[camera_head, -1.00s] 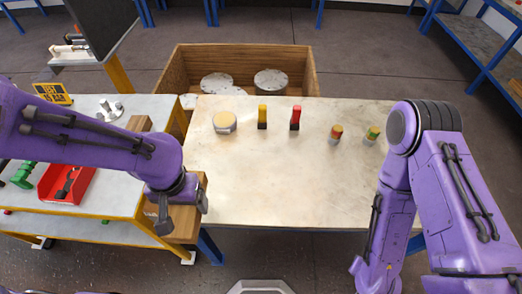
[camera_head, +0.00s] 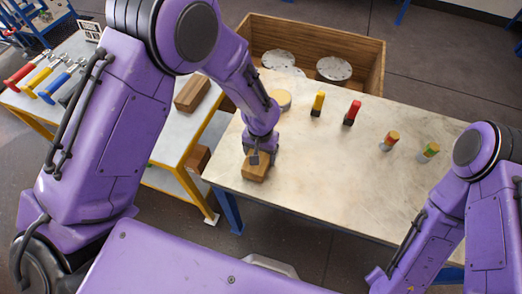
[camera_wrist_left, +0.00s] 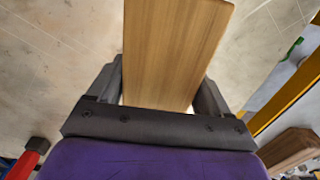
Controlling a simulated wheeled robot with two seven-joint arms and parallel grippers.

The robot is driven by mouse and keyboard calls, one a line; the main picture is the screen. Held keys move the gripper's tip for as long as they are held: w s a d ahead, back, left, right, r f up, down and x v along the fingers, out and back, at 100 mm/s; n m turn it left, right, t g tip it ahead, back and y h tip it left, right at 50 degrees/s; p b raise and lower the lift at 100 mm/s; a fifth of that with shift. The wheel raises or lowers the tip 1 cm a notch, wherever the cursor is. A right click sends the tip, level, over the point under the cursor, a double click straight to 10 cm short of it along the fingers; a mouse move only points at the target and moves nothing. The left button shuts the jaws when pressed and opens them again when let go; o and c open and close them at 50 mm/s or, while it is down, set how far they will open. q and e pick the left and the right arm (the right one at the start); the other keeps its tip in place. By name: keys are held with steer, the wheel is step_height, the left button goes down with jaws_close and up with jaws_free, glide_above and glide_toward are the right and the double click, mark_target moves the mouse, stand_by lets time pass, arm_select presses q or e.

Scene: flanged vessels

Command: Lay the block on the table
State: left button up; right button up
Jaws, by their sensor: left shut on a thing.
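A wooden block (camera_head: 256,170) is between the fingers of my left gripper (camera_head: 257,158), over the near left part of the pale table (camera_head: 330,190). In the left wrist view the block (camera_wrist_left: 177,50) sticks out from the fingers, with a finger on each side, and the gripper (camera_wrist_left: 160,95) is shut on it. I cannot tell whether the block's underside touches the tabletop. My right arm shows at the right of the head view, but its gripper is out of sight.
A yellow block (camera_head: 317,103), a red block (camera_head: 352,112), two small striped pieces and a round piece (camera_head: 281,99) stand on the table. A wooden crate (camera_head: 350,45) is behind. The side table at left holds another wooden block (camera_head: 192,93) and coloured-handled tools. The table's middle is clear.

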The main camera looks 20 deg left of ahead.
arm_select(q)
steer(key=shift+f, duration=0.1)
steer(key=shift+f, duration=0.1)
steer(key=o, duration=1.2)
step_height(320, 180, up, 12)
steer(key=shift+r+b, duration=0.15)
steer(key=shift+b, duration=0.6)
